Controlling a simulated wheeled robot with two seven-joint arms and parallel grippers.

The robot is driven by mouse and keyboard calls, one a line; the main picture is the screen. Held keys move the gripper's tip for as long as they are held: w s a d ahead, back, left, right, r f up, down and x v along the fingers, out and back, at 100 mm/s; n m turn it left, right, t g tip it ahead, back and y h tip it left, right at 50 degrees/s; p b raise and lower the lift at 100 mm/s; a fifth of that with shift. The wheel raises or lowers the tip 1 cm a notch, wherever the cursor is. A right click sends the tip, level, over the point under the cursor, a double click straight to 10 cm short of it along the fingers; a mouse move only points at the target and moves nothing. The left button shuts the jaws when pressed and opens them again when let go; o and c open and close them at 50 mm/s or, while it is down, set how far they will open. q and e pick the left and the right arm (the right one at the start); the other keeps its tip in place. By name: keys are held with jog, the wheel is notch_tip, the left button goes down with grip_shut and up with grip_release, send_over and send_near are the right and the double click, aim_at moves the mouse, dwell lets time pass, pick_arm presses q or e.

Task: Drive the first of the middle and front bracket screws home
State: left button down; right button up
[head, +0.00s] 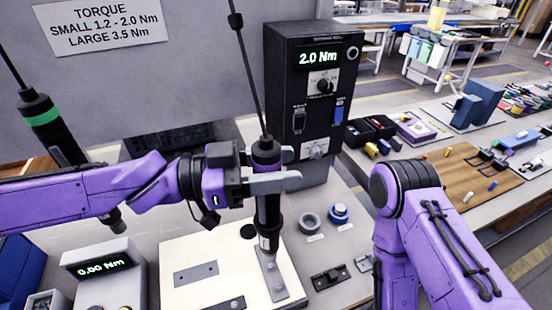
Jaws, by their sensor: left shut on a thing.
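My left gripper (285,181) is shut around the body of a black power screwdriver (267,208), which hangs upright on a cable. The screwdriver's lower end points down at a grey metal bracket (275,287) on the white board (215,253). I cannot tell whether its bit touches a screw there.
A black controller (312,100) reads 2.0 Nm behind the screwdriver. A tester (102,268) reads 0.00 Nm at lower left. A green-banded screwdriver (45,120) hangs at left.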

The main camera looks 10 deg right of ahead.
pick_arm(q)
jog(key=shift+f, duration=0.9)
jog(key=shift+s+f+b, duration=0.1)
jog(key=shift+f+b, duration=0.65)
jog(key=shift+b, duration=0.6)
jog(key=shift+f+b, duration=0.3)
jog(key=shift+b, duration=0.15)
jog(key=shift+f+b, duration=0.6)
jog(key=shift+b, duration=0.25)
